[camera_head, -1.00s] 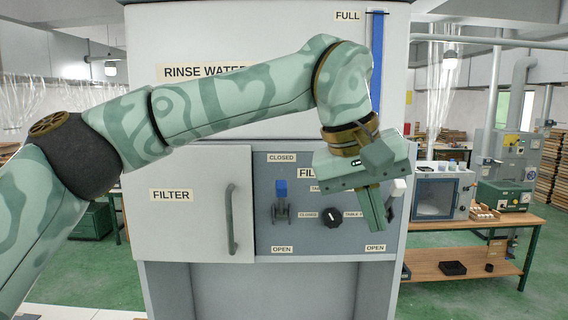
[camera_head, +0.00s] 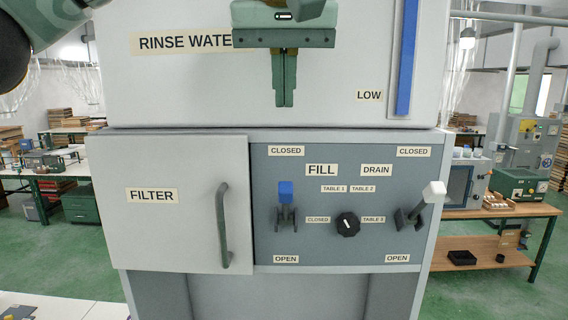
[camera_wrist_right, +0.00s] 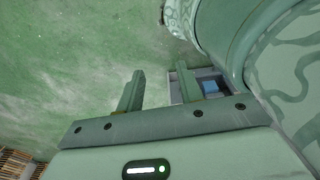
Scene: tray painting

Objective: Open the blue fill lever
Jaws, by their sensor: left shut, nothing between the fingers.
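The blue fill lever (camera_head: 285,190) is on the grey panel (camera_head: 330,250) under the FILL label. Its blue handle points up, towards the CLOSED label and away from the OPEN label below. My left gripper (camera_head: 285,104) is shut and empty, pointing down in front of the RINSE WATER cabinet. In the picture it is above the blue lever and apart from it. My right gripper (camera_wrist_right: 160,76) shows only in the right wrist view, with its fingers apart and nothing between them, over green floor.
The white drain lever (camera_head: 433,191) is to the right, its handle raised. A black knob (camera_head: 347,225) sits between the levers. The filter door (camera_head: 170,215) with its upright handle (camera_head: 222,225) is to the left. The space before the blue lever is clear.

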